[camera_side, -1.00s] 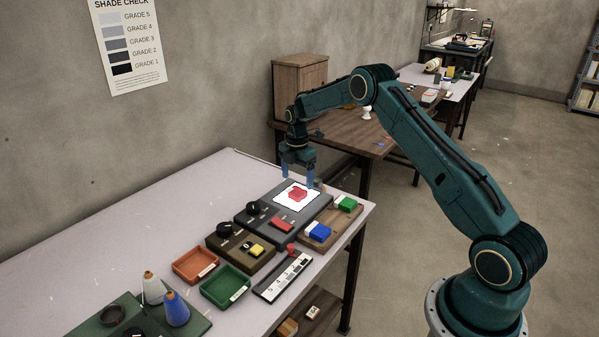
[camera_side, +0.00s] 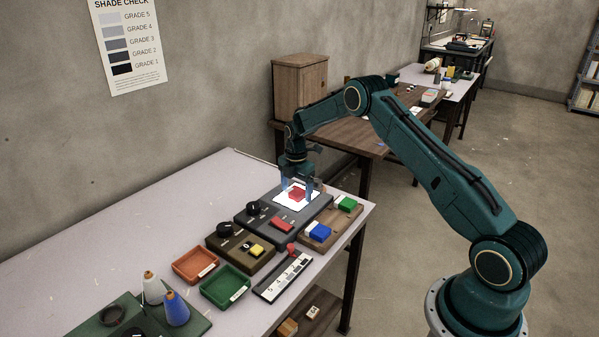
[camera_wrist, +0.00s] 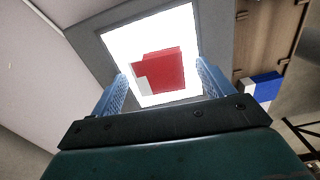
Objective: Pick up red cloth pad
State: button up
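The red cloth pad (camera_side: 297,194) lies on the bright white panel (camera_side: 283,203) of a dark box. In the wrist view the red pad (camera_wrist: 165,70) shows between my two blue fingers, with a pale grey patch at its lower left edge. My gripper (camera_side: 297,197) is low over the panel, with one finger on each side of the pad. In the wrist view my gripper (camera_wrist: 160,88) is open, with gaps between the fingers and the pad. I cannot tell whether the fingertips touch the panel.
A wooden tray (camera_side: 326,229) with blue, white and green pads stands to the right. A brown box with a knob and yellow pad (camera_side: 257,249), an orange tray (camera_side: 195,266) and a green tray (camera_side: 226,289) sit nearer.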

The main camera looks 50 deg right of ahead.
aim_at(296, 191)
jog(key=c, duration=1)
jog(key=shift+r, duration=0.1)
notch_tip(296, 191, up, 20)
jog(key=shift+f, duration=0.1)
dwell(0.5)
